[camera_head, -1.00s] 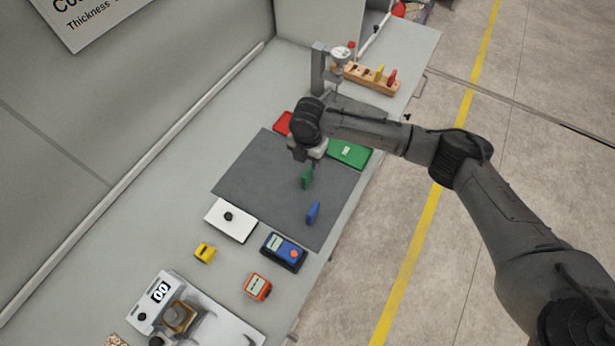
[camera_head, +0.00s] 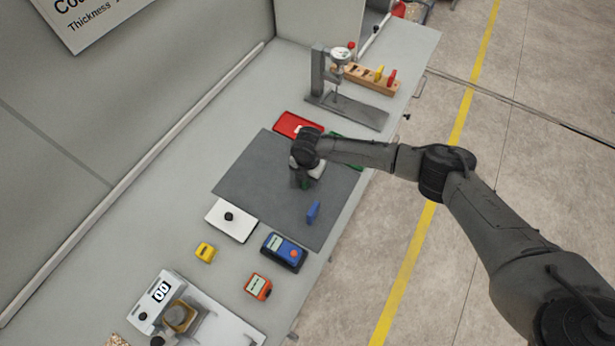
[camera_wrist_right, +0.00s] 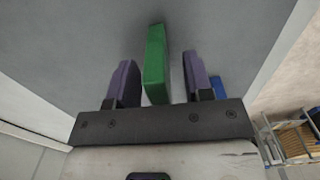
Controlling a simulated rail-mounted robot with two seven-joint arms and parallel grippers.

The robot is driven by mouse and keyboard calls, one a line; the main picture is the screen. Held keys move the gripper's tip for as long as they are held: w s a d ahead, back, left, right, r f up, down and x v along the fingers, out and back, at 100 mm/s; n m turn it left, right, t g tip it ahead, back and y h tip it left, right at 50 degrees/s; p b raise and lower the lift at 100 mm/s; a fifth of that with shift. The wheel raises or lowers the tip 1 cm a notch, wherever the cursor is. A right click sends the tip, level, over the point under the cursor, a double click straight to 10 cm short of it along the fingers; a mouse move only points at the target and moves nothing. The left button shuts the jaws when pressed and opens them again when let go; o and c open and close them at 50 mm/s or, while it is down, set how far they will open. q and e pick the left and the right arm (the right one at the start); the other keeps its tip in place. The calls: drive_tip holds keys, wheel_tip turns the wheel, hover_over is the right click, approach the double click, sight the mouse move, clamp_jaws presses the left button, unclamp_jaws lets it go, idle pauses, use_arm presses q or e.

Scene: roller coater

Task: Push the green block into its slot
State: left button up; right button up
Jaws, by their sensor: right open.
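The green block (camera_wrist_right: 155,62) stands on the dark grey mat (camera_head: 257,175). In the head view it is mostly hidden under my right gripper (camera_head: 303,180), with a bit of green showing. In the right wrist view the block lies between my right gripper's two fingers, with gaps on both sides. The right gripper is open. The wooden rack (camera_head: 358,76) with slots stands at the far end of the table. It holds a yellow block (camera_head: 379,73) and a red block (camera_head: 392,78). My left gripper is not in view.
A blue block (camera_head: 313,211) stands on the mat near the gripper. A dial gauge stand (camera_head: 318,75) sits before the rack, with a red tray (camera_head: 297,124) and a partly hidden green tray nearby. Several instruments line the near side.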

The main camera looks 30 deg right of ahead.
drive_tip(key=shift+c, duration=0.4)
clamp_jaws()
drive_tip(key=shift+r, duration=0.1)
